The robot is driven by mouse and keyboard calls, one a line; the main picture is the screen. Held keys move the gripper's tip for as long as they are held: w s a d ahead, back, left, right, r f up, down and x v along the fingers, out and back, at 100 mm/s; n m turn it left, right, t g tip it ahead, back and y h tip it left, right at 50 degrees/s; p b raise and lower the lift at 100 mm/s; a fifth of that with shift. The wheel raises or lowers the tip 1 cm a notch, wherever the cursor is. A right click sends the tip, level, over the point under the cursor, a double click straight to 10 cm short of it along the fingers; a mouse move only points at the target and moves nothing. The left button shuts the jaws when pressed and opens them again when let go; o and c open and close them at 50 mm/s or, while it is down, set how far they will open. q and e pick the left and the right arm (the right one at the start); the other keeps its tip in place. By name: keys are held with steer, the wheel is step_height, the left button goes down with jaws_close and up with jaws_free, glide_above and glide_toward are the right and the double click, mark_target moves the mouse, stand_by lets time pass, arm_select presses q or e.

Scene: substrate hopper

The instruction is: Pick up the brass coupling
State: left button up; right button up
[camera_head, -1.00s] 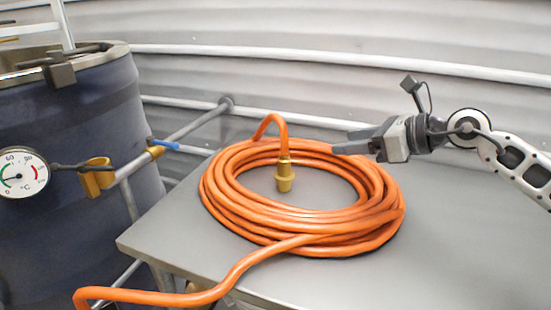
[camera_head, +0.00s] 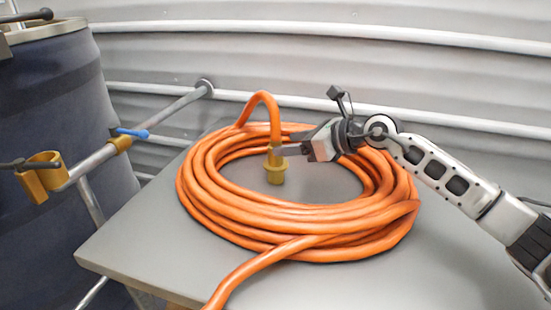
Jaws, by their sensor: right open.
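The brass coupling (camera_head: 276,173) is on the end of an orange hose (camera_head: 240,231), which arches up and hangs it down inside the coil's ring. It looks upright, its wide end low over the tabletop. I cannot tell whether it touches the table. My right gripper (camera_head: 279,151) comes from the right, over the coil, with its fingers at the upper part of the coupling. It is open. A finger overlaps the coupling's top in the picture, and I cannot tell whether it touches. My left gripper is not in view.
The coil lies on a grey table (camera_head: 135,238). A dark blue drum (camera_head: 60,140) stands at the left, beside a grey pipe (camera_head: 165,112) with yellow fittings and a blue lever (camera_head: 130,132). A corrugated wall is behind. The tabletop's front right is clear.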

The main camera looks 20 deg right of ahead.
mark_target(271, 153)
steer(key=shift+x, duration=0.8)
steer(key=w+a+f, duration=0.1)
steer(key=w+a+f+p, duration=0.1)
steer(key=w+a+f, duration=0.1)
steer(key=shift+f, duration=0.35)
steer(key=shift+c, duration=0.4)
steer(key=c, duration=1)
